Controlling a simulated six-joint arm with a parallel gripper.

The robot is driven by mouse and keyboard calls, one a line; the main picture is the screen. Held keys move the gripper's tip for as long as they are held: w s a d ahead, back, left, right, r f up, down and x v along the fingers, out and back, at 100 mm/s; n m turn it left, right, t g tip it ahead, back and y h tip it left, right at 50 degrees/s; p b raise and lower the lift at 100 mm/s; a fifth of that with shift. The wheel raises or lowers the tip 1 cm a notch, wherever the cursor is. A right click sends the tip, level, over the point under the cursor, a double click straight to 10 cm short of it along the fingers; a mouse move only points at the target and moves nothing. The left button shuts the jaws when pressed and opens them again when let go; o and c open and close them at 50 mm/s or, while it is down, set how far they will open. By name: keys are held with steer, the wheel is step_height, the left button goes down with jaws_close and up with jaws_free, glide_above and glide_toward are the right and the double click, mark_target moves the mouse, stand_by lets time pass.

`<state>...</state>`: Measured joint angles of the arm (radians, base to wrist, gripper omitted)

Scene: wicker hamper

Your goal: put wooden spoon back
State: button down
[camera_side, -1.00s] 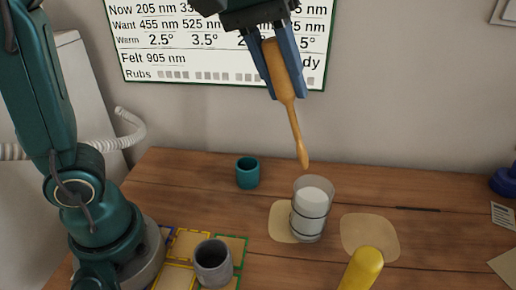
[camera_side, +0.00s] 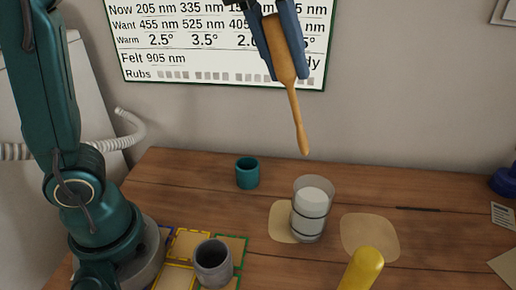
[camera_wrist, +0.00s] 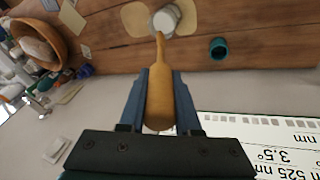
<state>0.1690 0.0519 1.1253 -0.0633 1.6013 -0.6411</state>
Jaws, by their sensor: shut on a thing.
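The wooden spoon (camera_side: 293,103) hangs tilted, its thin end pointing down, in my gripper (camera_side: 282,62). My gripper is shut on its thick upper part. In the wrist view the spoon (camera_wrist: 160,95) lies between the two blue fingers of my gripper (camera_wrist: 160,100). The spoon's lower tip is above and slightly left of a clear glass (camera_side: 311,208) with white content, apart from it in the side view. The glass stands at the edge of a pale mat (camera_side: 281,222). In the wrist view the glass (camera_wrist: 167,18) shows just beyond the tip.
A teal cup (camera_side: 247,173) stands left of the glass. A grey cup (camera_side: 213,263) stands on coloured squares at the front. A second pale mat (camera_side: 370,237) and a yellow rounded thing (camera_side: 362,270) are to the right.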

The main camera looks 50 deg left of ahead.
steer(key=shift+w+a+f+m+g, duration=0.25)
steer(key=shift+a+m+g, duration=0.05)
steer(key=shift+m, duration=0.2)
steer(key=w+a+f+g+y, duration=0.1)
steer(key=w+a+f+y, duration=0.1)
steer(key=a+f, duration=0.5)
steer(key=w+a, duration=0.1)
steer(key=a, duration=0.5)
steer(key=shift+g, duration=0.4)
steer(key=shift+f, duration=0.2)
step_height(320, 180, down, 10)
steer(key=shift+r, duration=0.25)
steer(key=shift+f, duration=0.15)
steer(key=c, duration=0.6)
jaws_free()
